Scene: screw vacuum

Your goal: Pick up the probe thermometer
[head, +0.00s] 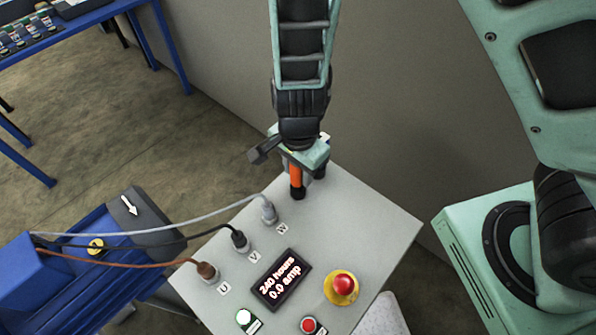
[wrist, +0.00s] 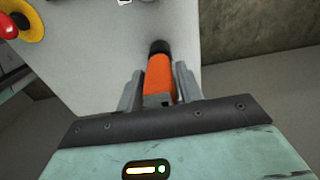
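An orange tool with a black end, which I take to be the probe thermometer (head: 295,177), stands at the back corner of the grey control box, black end at its top surface. My gripper (head: 296,165) is above it, at the end of my arm reaching down. In the wrist view, the orange body (wrist: 159,78) lies between the two grey fingers of my gripper (wrist: 159,85). The fingers are very close to its sides; whether they press on it cannot be told. Its upper part is hidden by my gripper.
The control box (head: 375,225) carries a display (head: 282,279), a red stop button on yellow (head: 342,287) and other buttons. Three cables plug in at U, V and W. A blue unit (head: 85,265) stands left, a blue table (head: 85,18) far left. A wall is close behind.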

